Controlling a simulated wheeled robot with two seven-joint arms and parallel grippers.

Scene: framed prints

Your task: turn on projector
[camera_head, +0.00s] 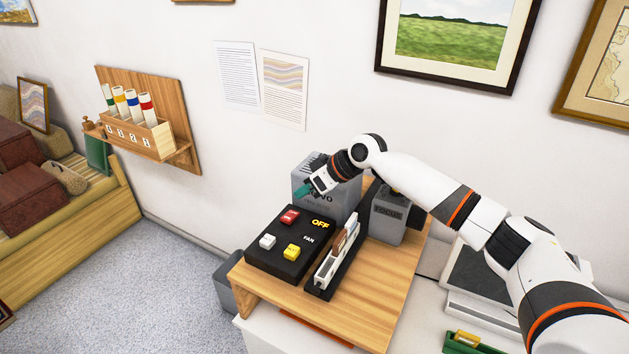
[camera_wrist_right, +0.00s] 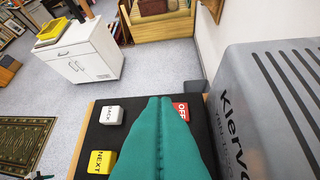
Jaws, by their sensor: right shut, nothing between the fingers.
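A grey projector (camera_head: 345,205) with a vented side stands on a wooden stand; its lettering shows in the right wrist view (camera_wrist_right: 260,110). In front of it lies a black control panel (camera_head: 270,262) with a red button (camera_head: 289,216), a white button (camera_head: 267,241) and a yellow button (camera_head: 291,252). The panel reads OFF in yellow and FAN in white. In the right wrist view the red button (camera_wrist_right: 181,110) reads OFF and the yellow one (camera_wrist_right: 100,162) reads NEXT. My right gripper (camera_head: 302,191), with teal fingers, is shut and empty above the panel's back edge, near the red button.
A slide tray (camera_head: 325,271) holding slides stands right of the panel. A grey box (camera_head: 387,218) marked FOCUS is beside the projector. A wooden rack (camera_head: 150,135) with several tubes hangs on the wall. Open floor (camera_head: 170,270) lies left of the stand.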

